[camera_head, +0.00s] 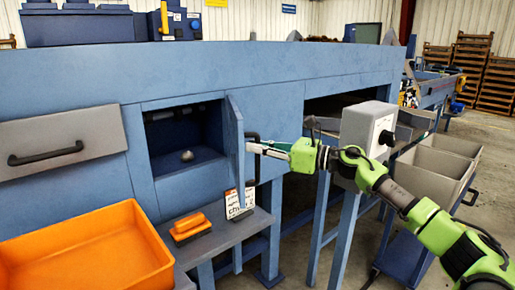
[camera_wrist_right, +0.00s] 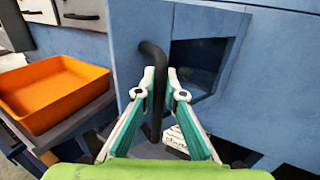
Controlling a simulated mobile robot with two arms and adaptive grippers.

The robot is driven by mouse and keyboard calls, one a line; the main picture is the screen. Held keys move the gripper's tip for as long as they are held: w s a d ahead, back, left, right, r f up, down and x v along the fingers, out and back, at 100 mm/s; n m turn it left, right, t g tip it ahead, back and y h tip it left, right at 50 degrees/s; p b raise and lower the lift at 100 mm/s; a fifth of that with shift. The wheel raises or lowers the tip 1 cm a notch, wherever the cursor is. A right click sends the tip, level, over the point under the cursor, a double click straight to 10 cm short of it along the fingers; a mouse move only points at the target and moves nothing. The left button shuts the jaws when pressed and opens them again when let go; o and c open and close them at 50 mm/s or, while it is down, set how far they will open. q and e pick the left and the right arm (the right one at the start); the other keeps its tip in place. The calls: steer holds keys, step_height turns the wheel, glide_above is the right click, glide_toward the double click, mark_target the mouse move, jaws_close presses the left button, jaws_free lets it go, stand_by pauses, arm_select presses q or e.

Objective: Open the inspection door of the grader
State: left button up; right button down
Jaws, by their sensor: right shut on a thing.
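The blue inspection door (camera_head: 235,150) of the grader (camera_head: 275,100) stands swung out from its opening, hinged at the right side. The opening (camera_head: 187,140) shows a dark inside with a small round knob-like thing in it. My right gripper (camera_head: 257,147) is at the door's black handle, which also shows in the right wrist view (camera_wrist_right: 154,75). In that view my right gripper (camera_wrist_right: 165,92) has its fingers closed around the upright bar of the handle. The door (camera_wrist_right: 128,50) fills the area behind the fingers. My left gripper is in neither view.
An orange tray (camera_head: 88,250) stands at the lower left beside a grey shelf (camera_head: 225,235) with an orange-handled tool (camera_head: 190,228) and a printed card (camera_head: 240,203). A grey box (camera_head: 365,125) and grey bins (camera_head: 430,178) are at the right.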

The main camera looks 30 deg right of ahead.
steer(key=shift+f, duration=0.15)
steer(key=c, duration=2.1)
jaws_free()
steer(key=shift+s, duration=0.1)
steer(key=v, duration=1.2)
